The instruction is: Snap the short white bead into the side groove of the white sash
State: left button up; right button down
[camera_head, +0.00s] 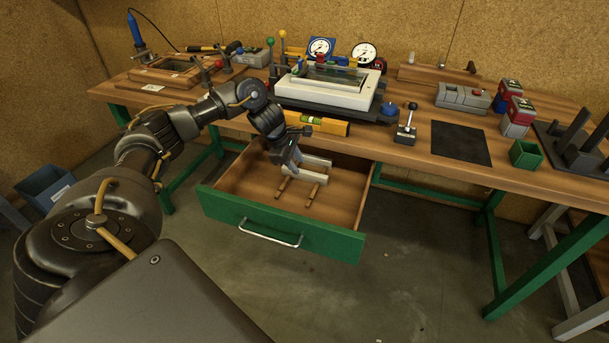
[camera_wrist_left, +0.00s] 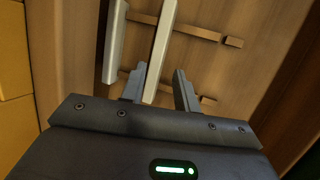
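The white sash (camera_head: 345,98) lies on a dark fixture on the bench, with a glass pane in its opening. Two white beads rest across wooden rails in the open drawer: one (camera_head: 317,160) behind, one (camera_head: 310,173) in front. In the left wrist view, one bead (camera_wrist_left: 162,40) reaches in between my fingers, and the other bead (camera_wrist_left: 116,42) lies outside them to the left. Both run off the top edge, so I cannot tell which is short. My left gripper (camera_head: 287,163) is open; its fingers (camera_wrist_left: 160,82) stand apart, the left one close to the bead. My right gripper is out of view.
The green-fronted drawer (camera_head: 279,225) is pulled out below the bench (camera_head: 400,153). A yellow level (camera_head: 318,123) lies at the bench's front edge above it. A lever (camera_head: 405,130), a black mat (camera_head: 461,142) and a green box (camera_head: 526,154) stand to the right.

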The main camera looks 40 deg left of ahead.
aim_at(303, 172)
pick_arm(q)
jog(key=shift+p+x, duration=0.4)
jog(key=shift+x, duration=2.2)
grip_shut()
